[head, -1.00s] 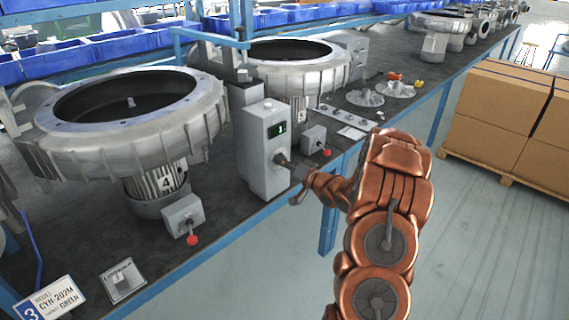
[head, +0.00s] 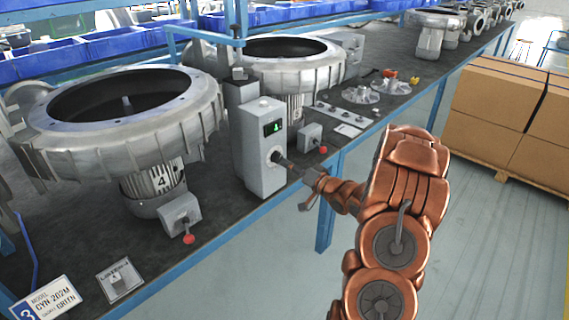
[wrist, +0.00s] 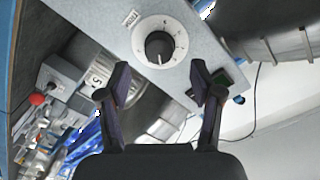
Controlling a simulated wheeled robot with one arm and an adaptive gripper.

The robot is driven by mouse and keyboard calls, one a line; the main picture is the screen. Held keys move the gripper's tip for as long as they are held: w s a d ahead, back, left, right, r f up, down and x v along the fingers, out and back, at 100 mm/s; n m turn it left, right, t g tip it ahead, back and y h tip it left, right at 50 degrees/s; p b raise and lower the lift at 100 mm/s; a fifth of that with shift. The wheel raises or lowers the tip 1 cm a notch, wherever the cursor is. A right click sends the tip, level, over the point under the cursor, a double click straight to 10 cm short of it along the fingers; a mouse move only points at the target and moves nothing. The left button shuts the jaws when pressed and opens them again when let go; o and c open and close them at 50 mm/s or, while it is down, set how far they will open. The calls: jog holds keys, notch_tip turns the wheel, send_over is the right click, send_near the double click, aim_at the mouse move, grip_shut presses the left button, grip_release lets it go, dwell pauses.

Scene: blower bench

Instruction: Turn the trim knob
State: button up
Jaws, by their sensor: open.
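The trim knob (wrist: 159,46) is a round dark knob on a white dial with marks around it, on the face of a grey box (head: 262,172). A small label (wrist: 131,19) stands beside the dial in the wrist view. A dark display (head: 272,128) with a green sign sits above the knob.
Large blower housings (head: 125,105) stand left of and behind the box. A small switch box with a red knob (head: 189,238) sits near the bench edge, another (head: 323,149) right of the grey box. Cartons (head: 500,115) stand at right. Floor before the bench is free.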

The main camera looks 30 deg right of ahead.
jog(key=s+d, duration=0.1)
jog(key=s, duration=0.5)
jog(key=shift+s, duration=0.2)
jog(key=shift+w+d+r, duration=0.1)
dwell(0.3)
